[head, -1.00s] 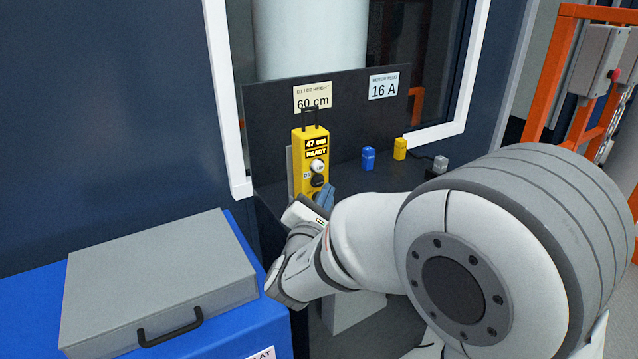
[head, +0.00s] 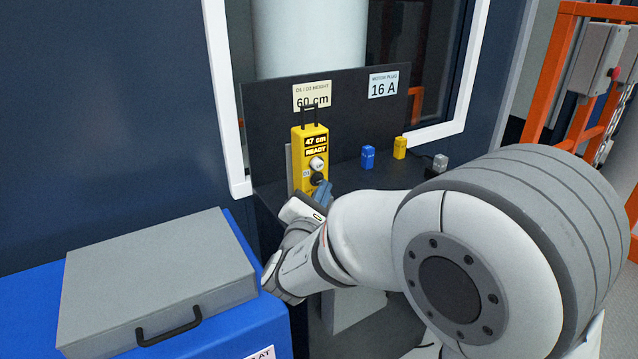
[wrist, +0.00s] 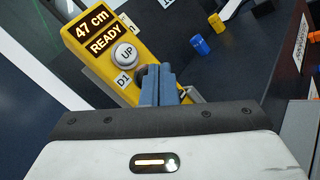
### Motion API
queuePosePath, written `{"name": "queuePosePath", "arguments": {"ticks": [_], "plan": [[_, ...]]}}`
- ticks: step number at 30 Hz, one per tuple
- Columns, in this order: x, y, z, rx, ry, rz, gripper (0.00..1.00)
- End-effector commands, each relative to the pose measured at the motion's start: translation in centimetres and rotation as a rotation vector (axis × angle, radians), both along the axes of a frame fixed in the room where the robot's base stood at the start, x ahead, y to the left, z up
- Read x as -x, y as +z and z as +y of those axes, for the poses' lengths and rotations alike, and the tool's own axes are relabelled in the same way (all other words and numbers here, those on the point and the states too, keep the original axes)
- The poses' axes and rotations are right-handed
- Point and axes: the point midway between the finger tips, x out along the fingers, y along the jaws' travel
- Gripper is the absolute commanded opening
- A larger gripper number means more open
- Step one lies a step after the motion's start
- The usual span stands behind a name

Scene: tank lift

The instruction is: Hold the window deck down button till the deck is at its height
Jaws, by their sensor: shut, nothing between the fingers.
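The yellow control box (head: 309,145) hangs upright at the dark panel. Its display (head: 316,146) reads "47 cm" and "READY". A white UP button (head: 317,164) sits below the display, with a dark button (head: 317,178) under it. My gripper (head: 322,187) is shut and empty, its blue-grey fingertips at the dark button. In the wrist view the gripper (wrist: 158,74) covers the spot below the UP button (wrist: 125,55), beside a "D1" label.
A sign (head: 312,96) reads "D1 / D2 height 60 cm"; another (head: 383,85) reads "16 A". Blue (head: 368,157) and yellow (head: 400,148) blocks stand on the dark shelf. A grey case (head: 150,285) lies on a blue surface at left.

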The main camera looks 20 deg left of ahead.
Motion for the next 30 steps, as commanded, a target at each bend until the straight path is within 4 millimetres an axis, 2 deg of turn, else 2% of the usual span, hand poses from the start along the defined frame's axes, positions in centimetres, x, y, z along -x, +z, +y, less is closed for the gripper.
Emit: {"name": "queuePosePath", "arguments": {"ticks": [30], "plan": [[-0.51, -0.04, 0.66, -0.001, 0.001, 0.001, 0.0]]}}
